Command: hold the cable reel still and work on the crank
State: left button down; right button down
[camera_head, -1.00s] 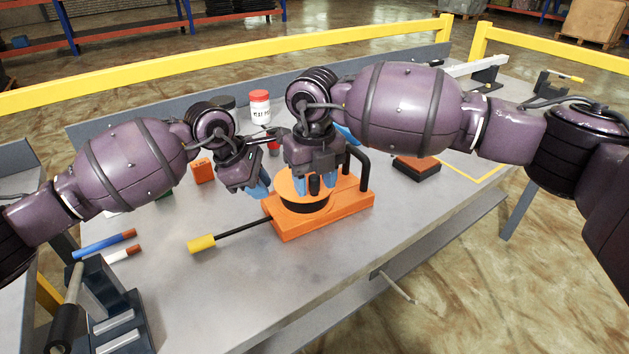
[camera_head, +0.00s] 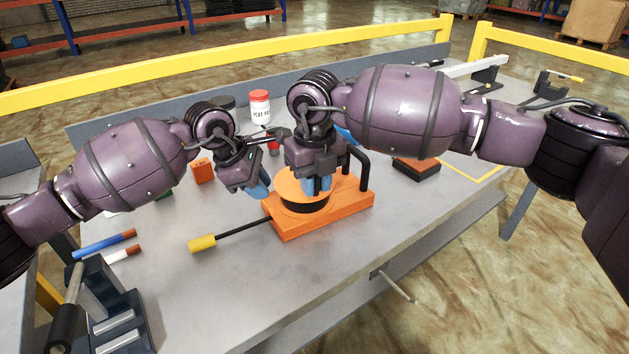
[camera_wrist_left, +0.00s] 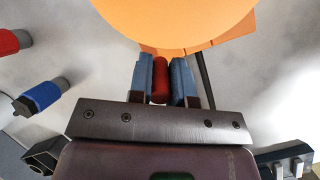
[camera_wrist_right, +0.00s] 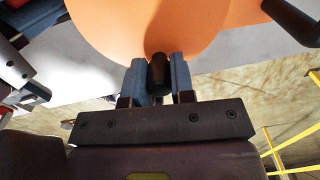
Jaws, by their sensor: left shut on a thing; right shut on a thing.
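The cable reel is an orange unit (camera_head: 345,207) on the grey table, with a round orange disc (camera_head: 292,186) on a black drum. The disc also shows in the left wrist view (camera_wrist_left: 175,22) and right wrist view (camera_wrist_right: 140,28). My right gripper (camera_head: 318,186) is over the disc, shut on the upright black crank knob (camera_wrist_right: 159,73). My left gripper (camera_head: 260,188) is low at the reel's left side, shut on a small red grip (camera_wrist_left: 160,80). What the red grip joins is hidden beneath the disc.
A rod with a yellow handle (camera_head: 202,243) sticks out left from the reel. A black bar handle (camera_head: 361,165) stands at its right. A white jar with a red lid (camera_head: 260,107) is behind. Blue and white cylinders (camera_head: 103,243) lie at left. The front table is clear.

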jog(key=n, duration=0.1)
jog(key=w+d+n, duration=0.1)
jog(key=n, duration=0.1)
jog(key=shift+d, duration=0.1)
jog(key=n, duration=0.3)
jog(key=shift+w+d, duration=0.35)
jog(key=shift+w, duration=0.05)
jog(key=n, duration=0.1)
jog(key=w+n, duration=0.1)
jog(key=shift+d+n, duration=0.2)
jog(key=shift+n, duration=0.1)
jog(key=shift+w+d+n, duration=0.1)
jog(key=shift+w+n, duration=0.2)
jog(key=shift+n, duration=0.5)
jog(key=shift+w+n, duration=0.3)
jog(key=shift+n, duration=0.5)
jog(key=c, duration=1)
grip_release()
jog(key=shift+o, duration=0.2)
